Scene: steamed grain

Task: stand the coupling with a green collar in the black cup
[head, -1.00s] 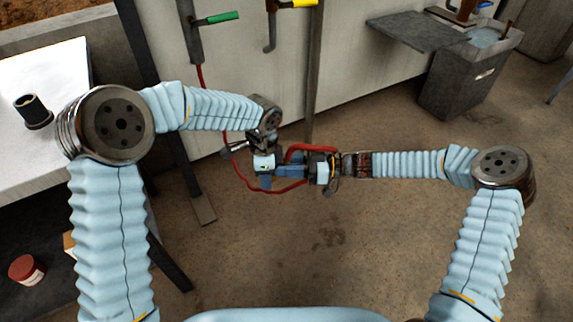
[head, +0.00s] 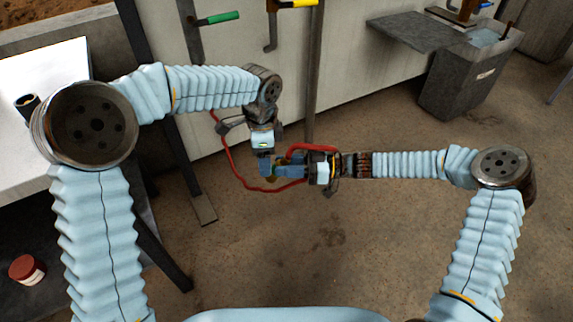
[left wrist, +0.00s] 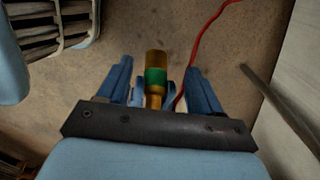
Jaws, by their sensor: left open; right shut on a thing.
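The coupling (left wrist: 156,77) is brassy with a green collar and stands between the two blue fingers of my left gripper (left wrist: 157,68) in the left wrist view. Those fingers are open, with a gap on each side of it. In the head view my left gripper (head: 266,168) points down at the tips of my right gripper (head: 281,172). My right gripper is shut on the coupling, which is mostly hidden there by the fingers. The black cup (head: 28,103) is on the white table at the far left, partly hidden by my left arm.
The white table (head: 50,65) is at the left, with a red-lidded jar (head: 27,270) lower down. A pale wall panel with a green handle (head: 216,18) and a yellow handle (head: 298,3) stands behind the grippers. A grey bin (head: 462,75) is at back right.

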